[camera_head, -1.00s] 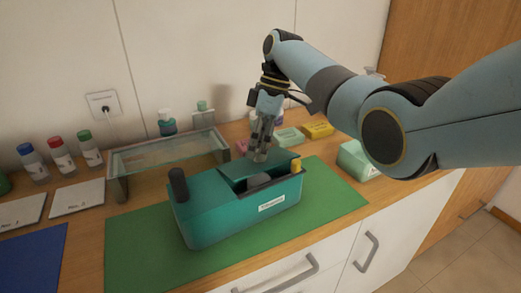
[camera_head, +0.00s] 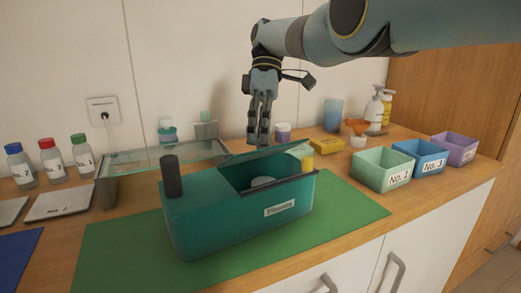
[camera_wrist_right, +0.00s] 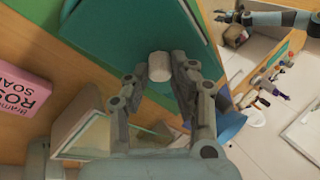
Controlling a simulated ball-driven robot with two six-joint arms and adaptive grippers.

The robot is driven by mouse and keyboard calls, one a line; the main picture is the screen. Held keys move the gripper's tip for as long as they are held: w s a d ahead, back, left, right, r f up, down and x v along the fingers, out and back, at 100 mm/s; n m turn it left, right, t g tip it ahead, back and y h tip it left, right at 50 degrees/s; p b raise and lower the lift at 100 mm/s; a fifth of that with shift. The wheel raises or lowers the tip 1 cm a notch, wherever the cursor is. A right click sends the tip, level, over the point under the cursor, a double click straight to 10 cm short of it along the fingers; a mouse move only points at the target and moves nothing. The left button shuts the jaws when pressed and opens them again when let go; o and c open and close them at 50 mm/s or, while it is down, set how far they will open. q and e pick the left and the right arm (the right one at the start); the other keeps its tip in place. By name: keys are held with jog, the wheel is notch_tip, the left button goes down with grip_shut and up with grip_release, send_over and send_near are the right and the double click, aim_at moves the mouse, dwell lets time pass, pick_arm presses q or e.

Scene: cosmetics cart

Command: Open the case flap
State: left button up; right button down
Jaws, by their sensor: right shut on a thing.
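The teal case (camera_head: 235,218) stands on a green mat, its labelled front towards me. Its teal flap (camera_head: 262,160) is raised and tilted over the right part, with the dark inside showing in front of it. A pale round thing (camera_head: 263,182) shows inside. My right gripper (camera_head: 258,143) points down at the flap's upper edge, its fingers close together and shut on the flap. In the right wrist view, the fingertips (camera_wrist_right: 160,75) sit either side of a small pale knob-like piece (camera_wrist_right: 159,66) against teal. The exact contact is partly hidden.
A dark cylinder (camera_head: 172,176) stands at the case's left end. A glass-topped stand (camera_head: 160,158) is behind it. Green (camera_head: 383,168), blue (camera_head: 420,158) and purple (camera_head: 455,149) bins are right. Bottles (camera_head: 52,160) stand left. The mat (camera_head: 130,248) is clear in front.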

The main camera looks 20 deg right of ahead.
dwell(0.3)
jog(key=c, duration=1.1)
grip_release()
jog(key=shift+c, duration=0.2)
